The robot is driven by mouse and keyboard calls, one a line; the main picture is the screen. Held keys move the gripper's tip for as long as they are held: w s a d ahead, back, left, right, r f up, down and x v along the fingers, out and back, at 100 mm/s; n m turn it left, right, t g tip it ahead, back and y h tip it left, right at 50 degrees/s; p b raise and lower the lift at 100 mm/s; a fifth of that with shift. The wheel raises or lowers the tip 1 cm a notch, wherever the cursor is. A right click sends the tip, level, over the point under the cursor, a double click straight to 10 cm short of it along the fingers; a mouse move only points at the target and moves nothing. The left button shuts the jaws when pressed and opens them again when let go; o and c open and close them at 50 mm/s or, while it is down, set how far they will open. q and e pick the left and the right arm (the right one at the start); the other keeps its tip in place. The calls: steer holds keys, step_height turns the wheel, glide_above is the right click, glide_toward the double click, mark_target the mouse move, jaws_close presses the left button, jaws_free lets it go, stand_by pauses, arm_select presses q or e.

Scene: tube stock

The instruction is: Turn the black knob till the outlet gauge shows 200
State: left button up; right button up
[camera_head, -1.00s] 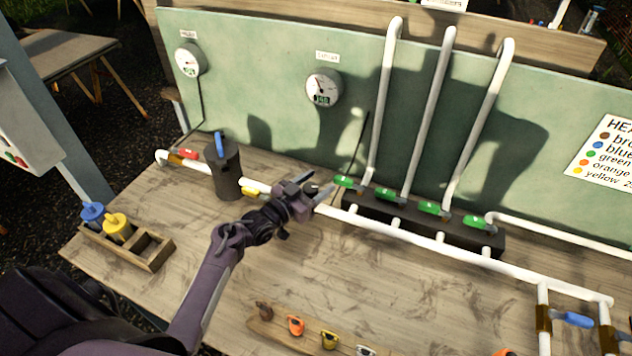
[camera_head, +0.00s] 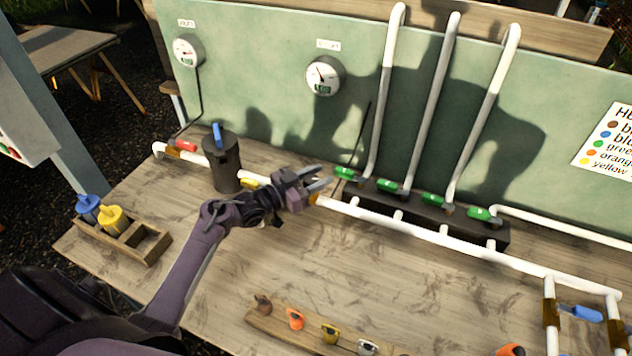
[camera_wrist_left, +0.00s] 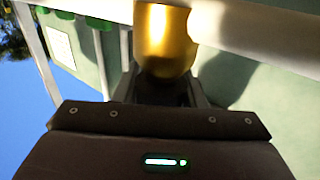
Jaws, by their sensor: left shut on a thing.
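My left gripper (camera_head: 318,178) reaches the white pipe line at the middle of the bench. Its jaws are shut on the black knob, mostly hidden between the fingers; a dark part of the knob (camera_wrist_left: 160,92) shows in the left wrist view. Directly beyond it is a brass body (camera_wrist_left: 164,38) on the pipe, and a bit of this brass shows beside the fingers in the head view (camera_head: 313,200). The right-hand gauge (camera_head: 325,76) on the green panel seems to be the outlet gauge; its green digits are too blurred to read surely. My right gripper is out of view.
Green-handled valves (camera_head: 388,186) sit on a dark manifold right of my gripper. A black canister (camera_head: 224,168) stands left. A second gauge (camera_head: 187,50) is at upper left. A wooden rack (camera_head: 150,248) and a row of tags (camera_head: 296,319) lie nearer. The middle bench is clear.

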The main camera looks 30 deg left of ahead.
mark_target(317, 176)
arm_select(q)
steer(key=shift+f+m+g+h, duration=0.1)
steer(key=shift+m+g+h, duration=0.2)
steer(key=shift+h, duration=0.1)
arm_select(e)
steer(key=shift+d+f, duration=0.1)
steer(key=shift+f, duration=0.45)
arm_select(q)
steer(key=o, duration=1)
steer(key=shift+r, duration=0.2)
step_height(317, 176, up, 20)
steer(key=b, duration=0.3)
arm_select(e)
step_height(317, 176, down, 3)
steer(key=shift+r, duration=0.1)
